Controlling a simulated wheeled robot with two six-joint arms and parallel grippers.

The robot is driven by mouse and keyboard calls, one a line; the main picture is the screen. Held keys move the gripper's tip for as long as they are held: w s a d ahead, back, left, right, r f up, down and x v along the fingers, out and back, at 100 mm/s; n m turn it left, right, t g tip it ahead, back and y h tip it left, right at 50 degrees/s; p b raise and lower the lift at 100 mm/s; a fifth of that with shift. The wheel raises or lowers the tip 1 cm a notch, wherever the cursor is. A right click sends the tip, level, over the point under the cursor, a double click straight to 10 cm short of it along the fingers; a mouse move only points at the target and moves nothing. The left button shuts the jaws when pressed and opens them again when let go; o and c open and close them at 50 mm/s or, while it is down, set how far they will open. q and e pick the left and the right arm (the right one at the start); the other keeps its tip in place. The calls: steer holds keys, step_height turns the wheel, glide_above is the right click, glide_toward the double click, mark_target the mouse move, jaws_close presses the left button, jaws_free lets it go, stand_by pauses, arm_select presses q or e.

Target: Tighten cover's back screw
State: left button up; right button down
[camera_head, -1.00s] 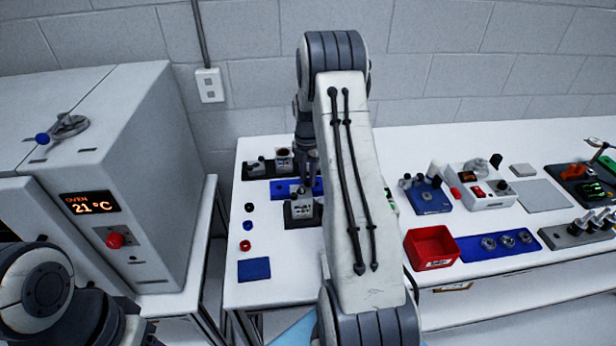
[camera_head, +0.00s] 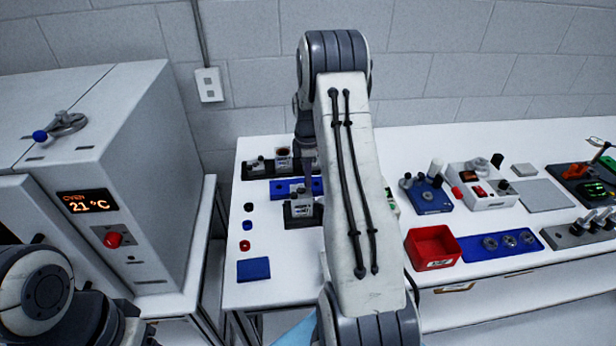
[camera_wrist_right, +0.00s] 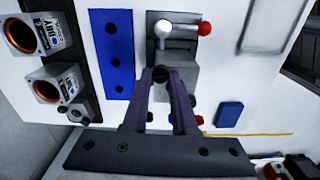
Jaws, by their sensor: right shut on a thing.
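A small grey servo unit (camera_head: 300,208) sits in a dark fixture (camera_wrist_right: 160,22) at the table's left part. In the right wrist view, the unit's grey body (camera_wrist_right: 182,72) lies just beyond my fingers. My right gripper (camera_wrist_right: 160,80) is shut on a small dark round piece (camera_wrist_right: 160,73) at the unit's edge; whether it is the cover's back screw I cannot tell.
A blue plate (camera_head: 283,188) and a dark rack (camera_head: 258,171) with grey motors lie behind the unit. Coloured rings (camera_head: 247,226) and a blue pad (camera_head: 253,269) lie left of it. A red bin (camera_head: 432,247) stands to the right. The oven (camera_head: 110,200) is at the left.

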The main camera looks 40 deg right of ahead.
steer(key=m, duration=0.7)
steer(key=shift+d+r, duration=0.1)
steer(key=m, duration=0.8)
steer(key=shift+m+b, duration=0.3)
steer(key=m, duration=0.3)
steer(key=shift+m, duration=0.3)
steer(key=m, duration=0.4)
steer(key=shift+w+m, duration=0.1)
steer(key=shift+m, duration=0.2)
steer(key=m, duration=0.3)
steer(key=shift+m, duration=0.3)
steer(key=m, duration=0.4)
steer(key=shift+r, duration=0.1)
steer(key=m, duration=1.5)
steer(key=shift+w, duration=0.1)
steer(key=shift+m, duration=2.3)
